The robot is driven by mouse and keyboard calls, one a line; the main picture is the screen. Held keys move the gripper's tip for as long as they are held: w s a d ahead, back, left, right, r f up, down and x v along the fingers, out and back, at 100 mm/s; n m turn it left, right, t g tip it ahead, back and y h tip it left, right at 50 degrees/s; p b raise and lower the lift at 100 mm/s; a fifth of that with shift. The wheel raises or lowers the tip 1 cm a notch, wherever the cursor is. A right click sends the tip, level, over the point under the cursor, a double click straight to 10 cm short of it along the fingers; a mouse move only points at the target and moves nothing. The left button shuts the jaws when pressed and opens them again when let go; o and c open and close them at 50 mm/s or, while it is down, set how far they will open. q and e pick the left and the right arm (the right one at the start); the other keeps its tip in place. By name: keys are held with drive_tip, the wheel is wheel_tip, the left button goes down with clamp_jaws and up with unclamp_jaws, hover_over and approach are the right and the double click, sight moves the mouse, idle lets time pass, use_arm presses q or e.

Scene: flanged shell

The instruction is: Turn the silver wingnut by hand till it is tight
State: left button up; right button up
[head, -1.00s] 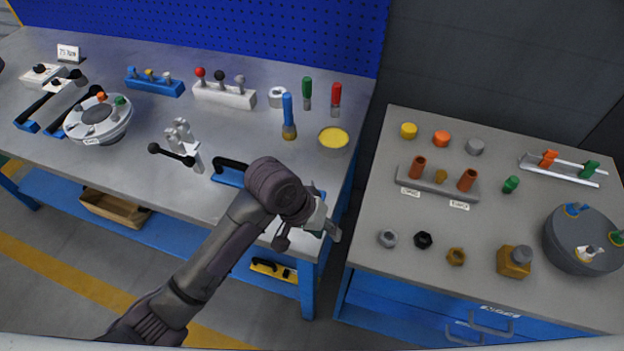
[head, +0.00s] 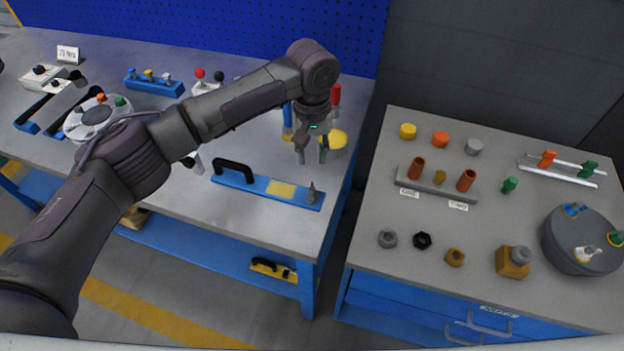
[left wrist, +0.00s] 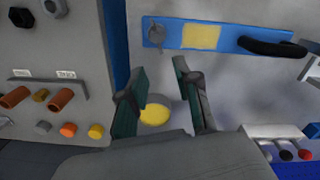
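A small silver-white wingnut (head: 587,253) with a yellow base sits on top of the dark grey round shell (head: 562,250) at the right of the right bench. A blue wingnut (head: 575,209) and a green wingnut (head: 617,238) sit on the same shell. My left gripper (head: 312,158) is far to the left of them, above the left bench's right end. Its two fingers stand apart with nothing between them; in the left wrist view (left wrist: 160,68) it is also open and empty. The shell is outside the wrist view. My right gripper is not in view.
A yellow-topped round can (head: 338,139) is close behind. Several nuts and a brass block (head: 514,261) stand before the shell. A gap separates the benches.

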sight(312, 183)
use_arm(q)
wheel_tip(312, 183, down, 10)
drive_tip(key=shift+f+p, duration=0.25)
drive_tip(key=shift+p, duration=0.25)
clamp_jaws()
